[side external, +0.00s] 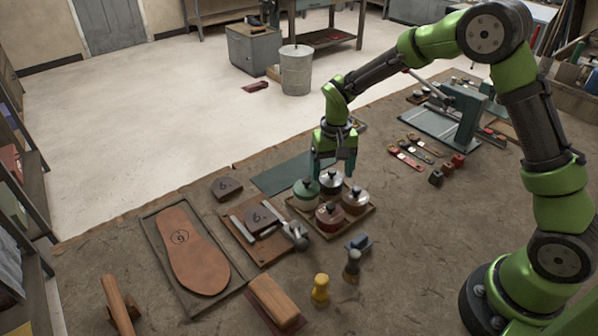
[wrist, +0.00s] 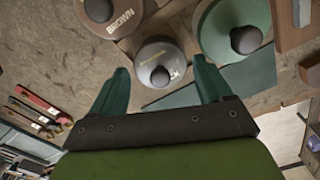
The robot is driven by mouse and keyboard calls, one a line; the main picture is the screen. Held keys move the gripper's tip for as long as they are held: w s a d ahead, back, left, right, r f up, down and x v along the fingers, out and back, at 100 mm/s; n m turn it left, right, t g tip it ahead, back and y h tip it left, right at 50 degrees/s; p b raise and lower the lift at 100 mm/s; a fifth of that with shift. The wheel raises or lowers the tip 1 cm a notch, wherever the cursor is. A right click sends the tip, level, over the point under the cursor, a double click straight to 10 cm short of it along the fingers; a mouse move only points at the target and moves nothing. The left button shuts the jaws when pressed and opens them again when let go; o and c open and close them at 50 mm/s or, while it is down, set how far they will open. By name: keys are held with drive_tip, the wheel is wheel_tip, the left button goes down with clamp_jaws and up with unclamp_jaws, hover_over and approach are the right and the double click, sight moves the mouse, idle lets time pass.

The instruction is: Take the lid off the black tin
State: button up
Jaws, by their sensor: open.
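The black tin (side external: 331,187) stands at the back corner of a low wooden tray (side external: 366,220), partly behind my gripper's fingers. In the wrist view its round grey lid (wrist: 155,52) has a dark knob (wrist: 160,77) and lettering, of which a K shows. The lid is on the tin. My gripper (side external: 334,171) is open and empty, pointing down above the tin. In the wrist view its two green fingers (wrist: 163,70) lie to either side of the knob. I cannot tell the exact height between fingertips and lid.
A green tin (side external: 306,189), a tin marked BROWN (wrist: 120,18) and a reddish tin (side external: 329,215) crowd the same tray. A green mat (side external: 282,176) lies flat beside the tray. Leather soles, a hammer and brushes lie nearby.

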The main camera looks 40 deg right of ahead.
clamp_jaws()
idle(0.4)
